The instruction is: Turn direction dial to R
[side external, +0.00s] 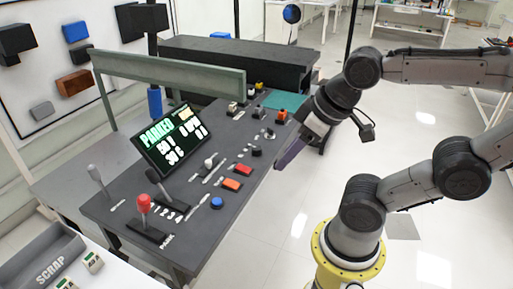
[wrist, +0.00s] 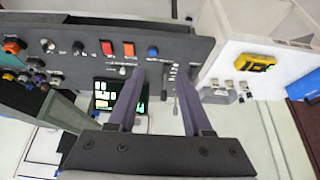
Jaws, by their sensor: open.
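The dark control panel (side external: 190,215) carries several knobs, buttons and levers. A black knob (side external: 257,151) sits up-right of the red button; it seems to be the black knob (wrist: 78,47) in the wrist view. A second round knob (wrist: 47,45) is left of it there. I cannot tell which is the direction dial, and no R mark is legible. My gripper (side external: 283,162), with dark purple fingers, appears beside the panel's right edge in the side view. In the wrist view my gripper (wrist: 157,71) is open and empty, its fingertips apart over the panel's lever area.
A red button (side external: 243,169), an orange button (side external: 231,183) and a blue button (side external: 216,202) line the panel's right side. A tilted PARKED screen (side external: 170,140) and a red-topped lever (side external: 143,203) stand on it. A grey SCRAP bin (side external: 40,262) is at lower left.

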